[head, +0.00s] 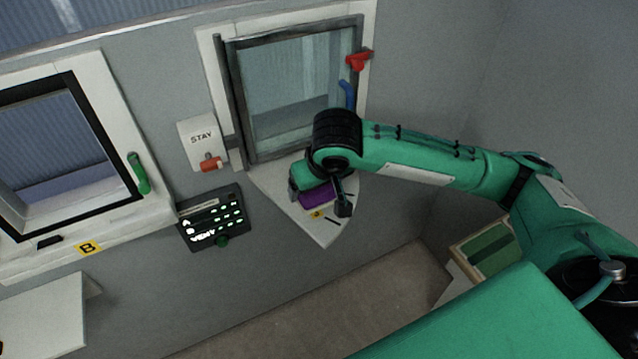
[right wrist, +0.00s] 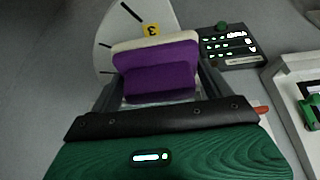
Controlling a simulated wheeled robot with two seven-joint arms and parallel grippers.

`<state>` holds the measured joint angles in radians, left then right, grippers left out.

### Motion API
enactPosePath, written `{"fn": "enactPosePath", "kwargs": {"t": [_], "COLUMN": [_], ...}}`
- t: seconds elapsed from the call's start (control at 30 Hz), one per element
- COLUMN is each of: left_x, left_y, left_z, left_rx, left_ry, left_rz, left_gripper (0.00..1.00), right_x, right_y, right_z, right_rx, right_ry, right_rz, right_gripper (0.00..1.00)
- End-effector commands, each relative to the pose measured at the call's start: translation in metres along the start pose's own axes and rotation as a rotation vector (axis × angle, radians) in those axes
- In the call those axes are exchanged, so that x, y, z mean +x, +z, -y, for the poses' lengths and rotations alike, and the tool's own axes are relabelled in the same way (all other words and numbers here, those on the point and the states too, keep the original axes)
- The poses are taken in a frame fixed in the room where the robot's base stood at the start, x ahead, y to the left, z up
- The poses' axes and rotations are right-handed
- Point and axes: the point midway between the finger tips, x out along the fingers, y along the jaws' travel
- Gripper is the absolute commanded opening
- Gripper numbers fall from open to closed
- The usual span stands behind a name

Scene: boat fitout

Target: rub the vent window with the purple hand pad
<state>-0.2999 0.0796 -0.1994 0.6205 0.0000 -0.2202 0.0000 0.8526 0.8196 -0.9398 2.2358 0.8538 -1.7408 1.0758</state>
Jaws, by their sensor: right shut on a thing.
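The purple hand pad (head: 316,195) has a pale, cream-coloured layer on one side. It also shows large in the right wrist view (right wrist: 158,78). My right gripper (head: 318,200) is shut on the pad, with one finger on each side of it. In the head view the pad is over the white quarter-round plate, below the window; whether it touches the plate is unclear. The grey-framed window (head: 292,85), which looks like the vent window, is above and behind the gripper. My wrist hides its lower right corner. My left gripper is not in view.
The white plate (head: 324,232) has dark marks and a yellow label. Left of the window are a "STAY" box (head: 200,138) with a red-orange lever and a lit dark panel (head: 212,218). A second window (head: 52,150) is at far left. Red (head: 358,61) and blue handles sit on the right.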

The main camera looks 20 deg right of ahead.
Motion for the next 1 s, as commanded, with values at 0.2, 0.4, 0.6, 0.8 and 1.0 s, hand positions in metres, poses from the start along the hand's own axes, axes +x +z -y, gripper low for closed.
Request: {"fn": "enactPosePath", "kwargs": {"t": [0.2, 0.4, 0.6, 0.8, 1.0], "left_x": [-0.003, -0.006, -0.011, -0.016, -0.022], "left_y": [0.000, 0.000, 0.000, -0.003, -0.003], "left_z": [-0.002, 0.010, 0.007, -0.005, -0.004], "left_rx": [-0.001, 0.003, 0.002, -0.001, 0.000], "left_ry": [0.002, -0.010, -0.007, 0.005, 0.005], "left_rz": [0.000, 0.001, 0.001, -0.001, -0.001], "left_gripper": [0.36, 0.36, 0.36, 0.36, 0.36], "right_x": [0.003, 0.006, 0.009, 0.010, 0.010], "right_y": [-0.011, -0.022, -0.039, -0.060, -0.078], "right_z": [0.014, 0.026, 0.043, 0.057, 0.062], "right_rx": [-0.128, -0.277, -0.508, -0.816, -1.102], "right_ry": [0.007, 0.024, 0.064, 0.133, 0.213], "right_rz": [-0.006, -0.022, -0.068, -0.185, -0.360], "right_gripper": [0.63, 0.63, 0.63, 0.63, 0.63]}}
